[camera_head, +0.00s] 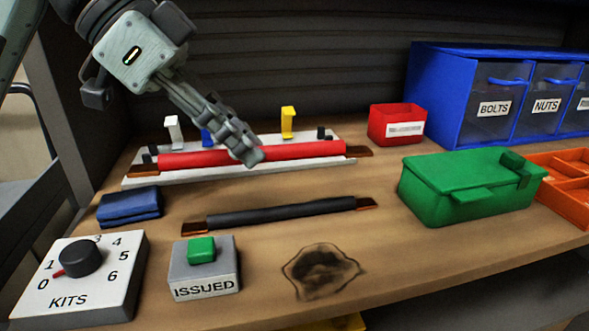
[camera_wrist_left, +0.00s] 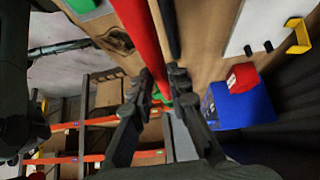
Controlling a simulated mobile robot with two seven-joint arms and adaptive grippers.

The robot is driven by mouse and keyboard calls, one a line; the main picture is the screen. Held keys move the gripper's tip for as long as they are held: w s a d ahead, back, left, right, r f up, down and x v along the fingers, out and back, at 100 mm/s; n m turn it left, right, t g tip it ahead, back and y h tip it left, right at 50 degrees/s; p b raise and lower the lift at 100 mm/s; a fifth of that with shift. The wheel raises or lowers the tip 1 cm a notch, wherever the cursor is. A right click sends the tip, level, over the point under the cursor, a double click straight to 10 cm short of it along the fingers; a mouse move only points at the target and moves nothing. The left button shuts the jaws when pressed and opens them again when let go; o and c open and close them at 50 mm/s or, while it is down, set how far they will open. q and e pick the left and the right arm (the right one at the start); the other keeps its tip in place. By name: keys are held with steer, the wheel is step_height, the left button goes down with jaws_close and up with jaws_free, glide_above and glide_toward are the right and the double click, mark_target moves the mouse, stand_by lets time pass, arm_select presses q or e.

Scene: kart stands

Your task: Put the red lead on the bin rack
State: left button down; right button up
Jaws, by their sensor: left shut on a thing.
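The red lead (camera_head: 305,151) is a straight red bar with copper ends. In the head view it crosses in front of the white hook board. My left gripper (camera_head: 250,155) is shut on it near its middle. In the left wrist view the red lead (camera_wrist_left: 142,40) runs between the fingers (camera_wrist_left: 155,88); it looks raised off the bench, but its height is hard to judge. A blue drawer unit (camera_head: 437,100) marked BOLTS and NUTS stands at the back right; I cannot tell whether this is the bin rack. My right gripper is not in view.
The white hook board (camera_head: 215,171) has white, blue and yellow hooks. A black lead (camera_head: 285,213) lies in front.

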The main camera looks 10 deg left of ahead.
arm_select(q)
steer(key=w+f, duration=0.2)
steer(key=w, duration=0.1)
steer(key=w+f, duration=0.2)
steer(key=w, duration=0.2)
steer(key=w+f, duration=0.2)
steer(key=w, duration=0.1)
steer(key=shift+w+a+f, duration=0.2)
steer(key=shift+w, duration=0.05)
steer(key=shift+f, duration=0.25)
step_height(320, 180, down, 3)
steer(key=shift+f+b, duration=0.2)
steer(key=shift+b, duration=0.1)
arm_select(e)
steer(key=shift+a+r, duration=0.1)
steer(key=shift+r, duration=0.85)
arm_select(q)
steer(key=shift+f, duration=0.1)
